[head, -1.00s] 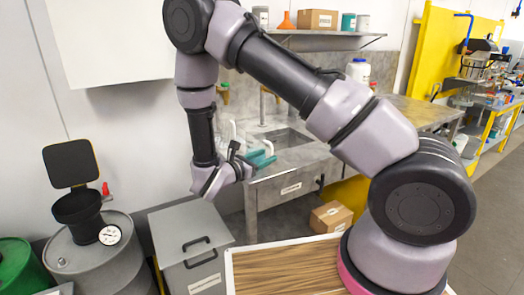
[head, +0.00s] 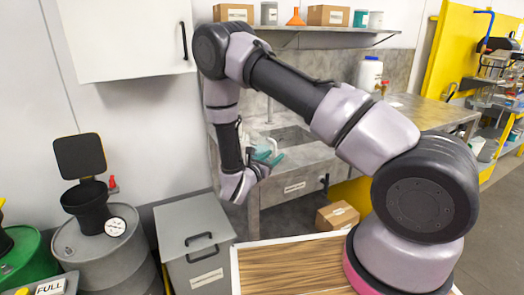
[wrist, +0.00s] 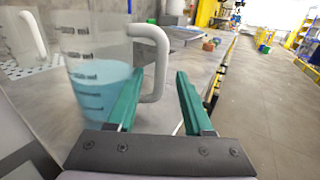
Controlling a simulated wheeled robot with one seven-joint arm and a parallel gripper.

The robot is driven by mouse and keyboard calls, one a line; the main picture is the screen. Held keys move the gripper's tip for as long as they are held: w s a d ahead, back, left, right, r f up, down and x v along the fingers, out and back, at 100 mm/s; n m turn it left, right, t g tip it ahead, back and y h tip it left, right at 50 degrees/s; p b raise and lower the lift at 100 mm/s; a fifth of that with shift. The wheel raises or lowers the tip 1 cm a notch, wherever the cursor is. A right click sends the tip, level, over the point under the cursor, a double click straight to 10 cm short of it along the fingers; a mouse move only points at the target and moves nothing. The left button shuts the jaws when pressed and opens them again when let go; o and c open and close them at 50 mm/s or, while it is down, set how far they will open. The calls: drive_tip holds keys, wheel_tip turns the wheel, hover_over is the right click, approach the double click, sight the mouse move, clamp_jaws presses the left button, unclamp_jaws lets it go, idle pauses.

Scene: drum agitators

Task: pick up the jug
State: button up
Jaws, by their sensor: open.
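In the wrist view a clear measuring jug (wrist: 98,82) with dark volume marks stands at the left, with blue liquid in its lower part. Its white loop handle (wrist: 158,62) shows between the two teal fingers of my gripper (wrist: 160,74). The fingers are apart. The left finger overlaps the jug's right side in the picture; I cannot tell whether it touches. In the head view my gripper (head: 270,157) is at the front of the grey sink counter, and the jug is small and mostly hidden there.
Another clear vessel with a white handle (wrist: 32,35) stands behind the jug at the far left of the wrist view. The counter (head: 300,165) has a sink (head: 288,137). A grey bin (head: 196,240), a drum (head: 105,250) and a cardboard box (head: 337,215) stand nearby.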

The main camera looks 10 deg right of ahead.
drive_tip(key=shift+w+d, duration=0.45)
drive_tip(key=shift+w, duration=0.1)
clamp_jaws()
drive_tip(key=shift+r, duration=0.1)
idle(0.9)
